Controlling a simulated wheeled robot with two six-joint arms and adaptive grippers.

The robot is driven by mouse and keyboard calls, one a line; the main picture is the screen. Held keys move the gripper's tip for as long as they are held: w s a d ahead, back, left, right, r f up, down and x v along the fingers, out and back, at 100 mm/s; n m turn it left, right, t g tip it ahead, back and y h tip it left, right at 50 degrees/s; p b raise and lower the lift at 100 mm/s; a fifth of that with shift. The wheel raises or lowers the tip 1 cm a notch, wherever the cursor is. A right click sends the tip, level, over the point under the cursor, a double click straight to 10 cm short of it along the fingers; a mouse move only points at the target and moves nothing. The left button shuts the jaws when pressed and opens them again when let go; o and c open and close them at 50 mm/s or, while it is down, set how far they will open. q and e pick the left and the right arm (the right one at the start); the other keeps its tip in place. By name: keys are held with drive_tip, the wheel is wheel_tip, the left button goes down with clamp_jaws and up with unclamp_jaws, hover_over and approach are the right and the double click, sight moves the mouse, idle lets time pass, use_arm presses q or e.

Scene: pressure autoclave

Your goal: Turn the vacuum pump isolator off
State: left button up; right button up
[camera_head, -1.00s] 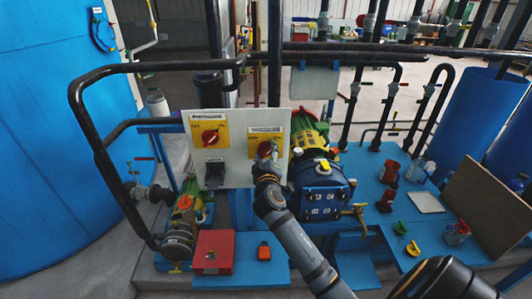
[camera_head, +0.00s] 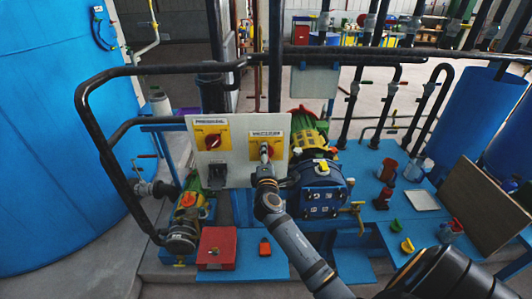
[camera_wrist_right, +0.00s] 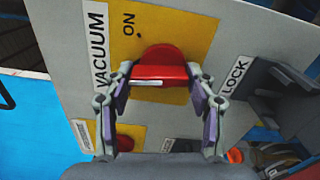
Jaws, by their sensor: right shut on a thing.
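The vacuum pump isolator is a red knob on a yellow plate (camera_head: 273,138), on the right half of a pale upright panel. In the right wrist view its red knob (camera_wrist_right: 165,65) sits between my fingers, with "VACUUM" and "ON" printed beside it. My right gripper (camera_head: 265,151) reaches up to the knob from below and covers part of it. In the wrist view my right gripper (camera_wrist_right: 163,84) is shut on the knob, one finger on each side. A pale mark shows on the knob's near edge. My left gripper is not in view.
A second red-knobbed isolator (camera_head: 212,141) is left of it on the panel, above a dark lock fitting (camera_head: 215,172). A blue pump (camera_head: 320,190) stands close on the right. A dark handrail (camera_head: 150,70) runs on the left. A red box (camera_head: 217,248) lies below.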

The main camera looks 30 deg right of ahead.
drive_tip(key=n, duration=0.1)
drive_tip(key=n+p, duration=0.1)
drive_tip(key=n, duration=0.1)
drive_tip(key=shift+w+r+n+p, duration=0.1)
drive_tip(key=shift+r+n+p, duration=0.15)
drive_tip(key=shift+n+p, duration=0.15)
drive_tip(key=shift+f+n+p, duration=0.15)
drive_tip(key=shift+n+p, duration=0.6)
drive_tip(key=shift+n, duration=0.95)
drive_tip(key=o, duration=1.1)
drive_tip(key=shift+a+f, duration=0.1)
drive_tip(key=shift+f, duration=0.1)
drive_tip(key=v, duration=1.2)
